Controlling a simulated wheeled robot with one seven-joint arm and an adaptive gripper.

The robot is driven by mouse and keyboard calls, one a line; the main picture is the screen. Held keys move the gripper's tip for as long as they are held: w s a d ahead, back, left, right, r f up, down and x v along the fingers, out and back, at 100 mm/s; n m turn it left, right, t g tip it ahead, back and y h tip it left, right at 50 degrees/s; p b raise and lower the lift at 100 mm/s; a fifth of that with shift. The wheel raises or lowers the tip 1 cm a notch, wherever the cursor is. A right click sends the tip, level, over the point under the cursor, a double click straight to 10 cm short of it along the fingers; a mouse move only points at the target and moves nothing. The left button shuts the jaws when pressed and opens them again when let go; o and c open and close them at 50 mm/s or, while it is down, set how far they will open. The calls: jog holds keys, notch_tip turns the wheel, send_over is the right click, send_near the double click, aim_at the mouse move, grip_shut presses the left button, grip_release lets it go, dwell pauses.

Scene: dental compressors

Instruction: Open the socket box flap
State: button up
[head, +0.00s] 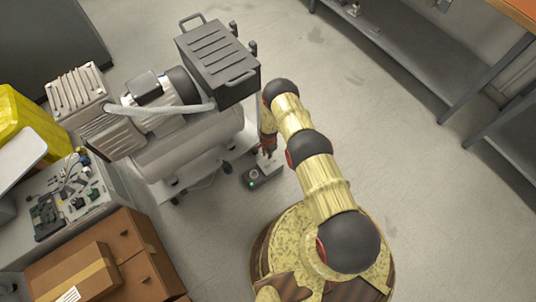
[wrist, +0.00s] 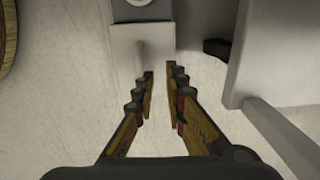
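The socket box (head: 264,176) is a small grey box with a green light, low by the floor beside the compressor. In the wrist view, a pale grey box (wrist: 125,50) lies ahead of the fingers, with a round detail on its darker top part. A narrow upright strip (wrist: 140,52) shows on its face; I cannot tell whether this is the flap's edge or handle. My gripper (wrist: 159,76) is partly open, with a clear gap and nothing held. Its fingertips overlap the box's lower right part in view; contact is unclear. In the head view, my gripper (head: 268,146) is just above the box.
The grey compressor (head: 190,145) on its wheeled frame stands close to the left of my arm. A cardboard box (head: 95,265) and a bench with small parts (head: 75,200) are further left. Shelving (head: 400,50) is at upper right. The floor (head: 420,210) right of my arm is clear.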

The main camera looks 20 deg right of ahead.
aim_at(268, 160)
jog(key=o, duration=0.3)
jog(key=shift+r, duration=0.1)
notch_tip(268, 160, up, 12)
jog(key=shift+s+d+f, duration=0.1)
jog(key=shift+s+f, duration=0.05)
dwell(0.7)
jog(key=shift+c, duration=0.2)
